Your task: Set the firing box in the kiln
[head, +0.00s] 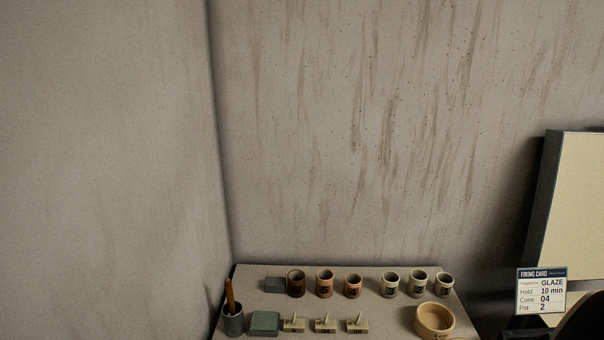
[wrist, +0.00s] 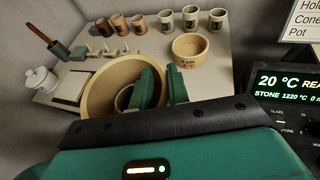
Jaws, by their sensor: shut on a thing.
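In the wrist view the firing box (wrist: 97,90) looks like a large round tan tub, open at the top, with a smaller dark-mouthed pot (wrist: 124,98) inside it. My gripper (wrist: 164,78) has its green fingers on either side of the box's right wall and is shut on it. The lower part of the box is hidden behind my gripper body. The kiln shows only in part: a dark control panel (wrist: 288,92) reads 20 °C at the right of the wrist view. A pale, dark-edged upright panel (head: 582,205) at the right of the head view may be its raised lid.
The table (head: 385,308) holds several small pots at the back, cone stands (head: 325,325), a green block (head: 264,322), a brush cup (head: 233,320) and a tan bowl (head: 434,319). A firing card (head: 541,291) reads Glaze, 10 min, Cone 04, Pot 2.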

